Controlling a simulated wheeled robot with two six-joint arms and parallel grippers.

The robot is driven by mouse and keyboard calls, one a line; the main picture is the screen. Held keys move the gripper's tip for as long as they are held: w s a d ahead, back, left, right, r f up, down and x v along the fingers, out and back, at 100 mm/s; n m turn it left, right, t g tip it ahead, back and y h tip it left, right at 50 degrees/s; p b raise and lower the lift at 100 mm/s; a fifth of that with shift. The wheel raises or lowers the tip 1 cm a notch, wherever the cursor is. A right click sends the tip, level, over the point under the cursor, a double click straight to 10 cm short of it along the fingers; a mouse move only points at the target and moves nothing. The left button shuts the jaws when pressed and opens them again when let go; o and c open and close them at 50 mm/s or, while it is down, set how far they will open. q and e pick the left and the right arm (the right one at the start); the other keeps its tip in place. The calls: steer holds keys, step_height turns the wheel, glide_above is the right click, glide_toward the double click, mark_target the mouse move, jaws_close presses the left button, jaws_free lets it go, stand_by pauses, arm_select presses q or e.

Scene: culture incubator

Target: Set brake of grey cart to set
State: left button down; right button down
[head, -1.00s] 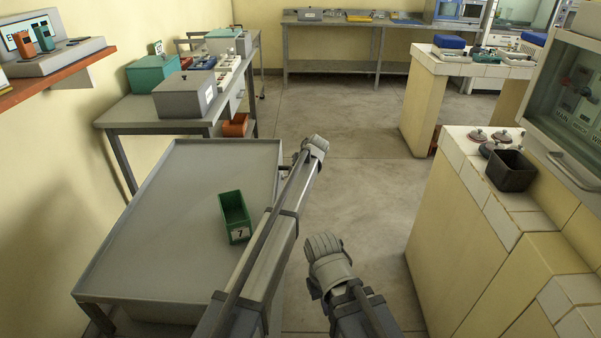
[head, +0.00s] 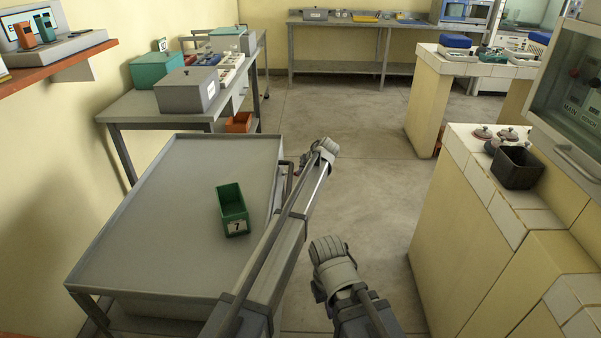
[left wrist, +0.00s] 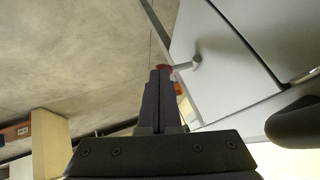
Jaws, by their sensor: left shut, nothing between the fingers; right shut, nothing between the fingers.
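The grey cart (head: 165,215) stands at the left with a flat rimmed top. My left gripper (head: 328,148) is shut and empty, just beyond the cart's right edge. A small red part (head: 307,160) shows beside it, partly hidden by my arm. The brake's setting cannot be read. My right gripper (head: 326,246) is shut and empty, lower right.
A green bin (head: 232,211) marked 7 sits on the cart. A side table (head: 135,108) with boxes stands behind it, with an orange bin (head: 239,122) below. A tiled counter (head: 470,190) with a dark bin (head: 517,167) is at the right. The floor between is clear.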

steer(key=shift+f, duration=0.4)
steer(key=shift+r, duration=0.2)
steer(key=shift+r+p, duration=0.6)
steer(key=shift+r, duration=0.05)
